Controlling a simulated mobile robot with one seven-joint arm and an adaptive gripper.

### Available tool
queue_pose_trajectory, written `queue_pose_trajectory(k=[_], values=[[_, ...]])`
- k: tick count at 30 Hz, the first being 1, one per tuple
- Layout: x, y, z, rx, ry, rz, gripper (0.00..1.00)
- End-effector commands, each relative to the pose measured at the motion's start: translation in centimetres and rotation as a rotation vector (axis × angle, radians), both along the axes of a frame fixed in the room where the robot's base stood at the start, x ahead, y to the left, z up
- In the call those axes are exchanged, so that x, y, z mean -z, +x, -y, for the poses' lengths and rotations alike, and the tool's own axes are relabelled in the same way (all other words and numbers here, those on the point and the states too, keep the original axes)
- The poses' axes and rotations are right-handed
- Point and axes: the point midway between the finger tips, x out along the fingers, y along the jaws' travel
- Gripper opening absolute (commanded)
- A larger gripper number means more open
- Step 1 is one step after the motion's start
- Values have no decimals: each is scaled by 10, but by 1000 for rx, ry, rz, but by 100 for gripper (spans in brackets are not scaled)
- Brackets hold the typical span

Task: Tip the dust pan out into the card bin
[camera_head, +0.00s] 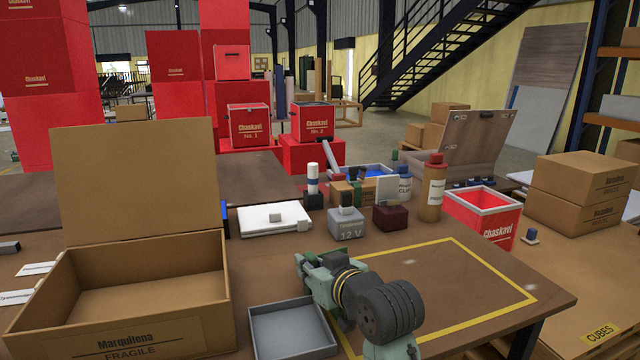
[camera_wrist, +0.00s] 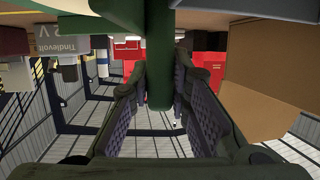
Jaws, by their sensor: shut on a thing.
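The dust pan, a shallow grey square tray (camera_head: 292,332), is at the front of the table, right of the open cardboard box. Its floor looks bare, and I cannot tell whether it touches the table. The card bin appears to be this open-topped cardboard box (camera_head: 130,325), marked "Marquilena FRAGILE", with its back flap upright. My gripper (camera_head: 308,268) is just behind and right of the pan. In the wrist view, my gripper (camera_wrist: 160,95) has its fingers on either side of a greenish bar (camera_wrist: 160,60), seemingly the pan's handle; the join is hidden.
A grey 12 V block (camera_head: 346,224), a dark red block (camera_head: 390,216) and an orange-brown bottle (camera_head: 432,190) stand behind my arm. A red open bin (camera_head: 484,218) is at right. The yellow-outlined table area (camera_head: 470,285) is clear right of my arm.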

Motion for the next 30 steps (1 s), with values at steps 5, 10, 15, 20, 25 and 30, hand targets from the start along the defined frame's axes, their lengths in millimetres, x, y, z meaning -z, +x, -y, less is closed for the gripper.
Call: queue_pose_trajectory(k=[5, 10, 15, 20, 25, 30], values=[[-12, 0, 0, 0, 0, 1, 0], [-24, 0, 0, 0, 1, 2, 0], [-36, 0, 0, 0, 1, 2, 0], [-41, 0, 0, 0, 0, 1, 0], [-40, 0, 0, 0, 0, 1, 0], [-42, 0, 0, 0, 0, 1, 0]])
